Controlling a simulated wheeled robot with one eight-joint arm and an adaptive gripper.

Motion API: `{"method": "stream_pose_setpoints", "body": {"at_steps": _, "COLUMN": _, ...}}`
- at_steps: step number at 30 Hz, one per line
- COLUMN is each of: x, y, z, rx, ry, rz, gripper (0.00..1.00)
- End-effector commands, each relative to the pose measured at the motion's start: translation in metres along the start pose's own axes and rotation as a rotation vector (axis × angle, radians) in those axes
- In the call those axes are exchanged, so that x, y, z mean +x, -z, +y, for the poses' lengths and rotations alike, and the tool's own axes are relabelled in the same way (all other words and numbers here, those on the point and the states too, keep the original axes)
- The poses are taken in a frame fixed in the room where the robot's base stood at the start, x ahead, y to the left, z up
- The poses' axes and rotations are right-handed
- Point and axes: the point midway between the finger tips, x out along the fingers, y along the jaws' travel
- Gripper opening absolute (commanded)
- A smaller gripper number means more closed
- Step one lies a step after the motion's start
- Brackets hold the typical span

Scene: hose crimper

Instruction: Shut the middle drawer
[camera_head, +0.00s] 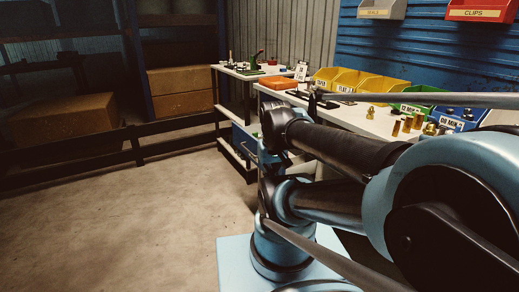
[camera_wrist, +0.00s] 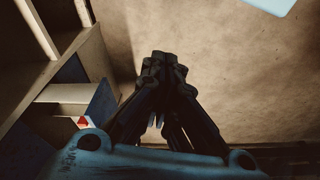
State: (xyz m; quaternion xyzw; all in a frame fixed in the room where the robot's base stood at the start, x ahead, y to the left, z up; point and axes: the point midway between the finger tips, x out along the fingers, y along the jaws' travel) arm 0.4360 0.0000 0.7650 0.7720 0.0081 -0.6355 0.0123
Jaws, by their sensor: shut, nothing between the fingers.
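A blue drawer (camera_head: 243,138) shows under the front end of the workbench in the head view, partly hidden behind my arm. In the wrist view a blue drawer (camera_wrist: 100,103) is at the left with a pale inner face and a small red and white item beside it. It seems to stand out from the bench, but how far, and whether it is the middle one, I cannot tell. My gripper (camera_wrist: 163,58) is shut and empty, pointing over bare floor to the right of the drawer. In the head view my gripper is mostly hidden by my arm links.
The workbench (camera_head: 350,116) carries yellow bins (camera_head: 345,80), a green bin, a blue bin and brass fittings. A pale bench frame (camera_wrist: 35,30) runs along the wrist view's left edge. A dark low rail (camera_head: 130,140) crosses behind. The floor (camera_head: 130,215) at the left is clear.

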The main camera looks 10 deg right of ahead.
Motion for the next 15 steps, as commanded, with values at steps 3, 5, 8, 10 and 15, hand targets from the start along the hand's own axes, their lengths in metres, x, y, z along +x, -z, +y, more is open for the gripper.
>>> {"method": "stream_pose_setpoints", "body": {"at_steps": 3, "x": -0.005, "y": 0.006, "z": 0.001, "rx": -0.047, "ry": -0.007, "rz": -0.004, "gripper": 0.00}}
{"method": "stream_pose_setpoints", "body": {"at_steps": 5, "x": -0.008, "y": 0.015, "z": 0.000, "rx": -0.093, "ry": -0.015, "rz": -0.008, "gripper": 0.00}}
{"method": "stream_pose_setpoints", "body": {"at_steps": 8, "x": -0.017, "y": 0.034, "z": 0.003, "rx": -0.195, "ry": -0.031, "rz": -0.018, "gripper": 0.00}}
{"method": "stream_pose_setpoints", "body": {"at_steps": 10, "x": -0.023, "y": 0.048, "z": 0.005, "rx": -0.278, "ry": -0.044, "rz": -0.027, "gripper": 0.00}}
{"method": "stream_pose_setpoints", "body": {"at_steps": 15, "x": -0.032, "y": 0.087, "z": 0.009, "rx": -0.475, "ry": -0.074, "rz": -0.053, "gripper": 0.00}}
